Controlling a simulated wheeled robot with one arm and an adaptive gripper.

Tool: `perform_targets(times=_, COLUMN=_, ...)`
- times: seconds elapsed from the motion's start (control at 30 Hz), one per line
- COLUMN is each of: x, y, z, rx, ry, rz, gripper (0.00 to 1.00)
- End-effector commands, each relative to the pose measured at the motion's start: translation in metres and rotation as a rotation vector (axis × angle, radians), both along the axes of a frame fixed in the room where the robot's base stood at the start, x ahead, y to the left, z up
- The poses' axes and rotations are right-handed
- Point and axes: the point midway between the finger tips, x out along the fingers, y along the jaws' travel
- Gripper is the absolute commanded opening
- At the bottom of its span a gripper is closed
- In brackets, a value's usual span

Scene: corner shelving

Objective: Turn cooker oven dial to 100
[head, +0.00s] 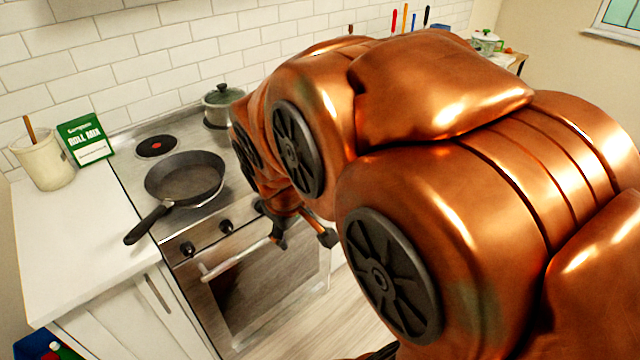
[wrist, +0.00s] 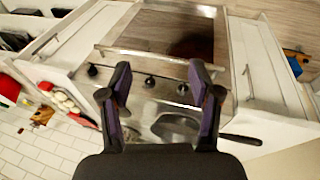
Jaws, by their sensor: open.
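The cooker (head: 129,179) stands against the tiled wall, with dark dials on its front panel. Two dials, a left one (head: 187,248) and a middle one (head: 226,226), show left of my arm. In the wrist view, seen upside down, three dials show: one left of the fingers (wrist: 92,70), one between them (wrist: 150,80) and one near the right finger (wrist: 183,88). I cannot read any markings or tell which is the oven dial. My gripper (head: 303,238) is open and empty in front of the cooker; its fingers also show in the wrist view (wrist: 159,70).
The oven door's bar handle (head: 235,258) sticks out below the dials. A lidded pot (head: 222,106) stands behind. A green box (head: 85,140) and utensil jar (head: 44,166) stand on the left counter.

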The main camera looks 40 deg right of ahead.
Motion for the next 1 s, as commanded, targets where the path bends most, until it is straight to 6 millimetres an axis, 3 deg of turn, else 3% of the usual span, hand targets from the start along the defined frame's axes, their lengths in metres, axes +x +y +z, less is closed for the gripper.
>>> perform_targets(times=0.03, x=0.02, y=-0.029, z=-0.018, rx=-0.06, ry=-0.047, rz=0.011, gripper=0.63)
perform_targets(times=0.2, x=0.087, y=-0.12, z=-0.018, rx=-0.303, ry=-0.197, rz=0.128, gripper=0.63)
perform_targets(times=0.5, x=0.165, y=-0.249, z=-0.016, rx=-0.741, ry=-0.328, rz=0.43, gripper=0.63)
perform_targets(times=0.77, x=0.205, y=-0.318, z=-0.042, rx=-1.063, ry=-0.366, rz=0.765, gripper=0.63)
perform_targets(times=1.0, x=0.214, y=-0.346, z=-0.101, rx=-1.29, ry=-0.421, rz=1.098, gripper=0.63)
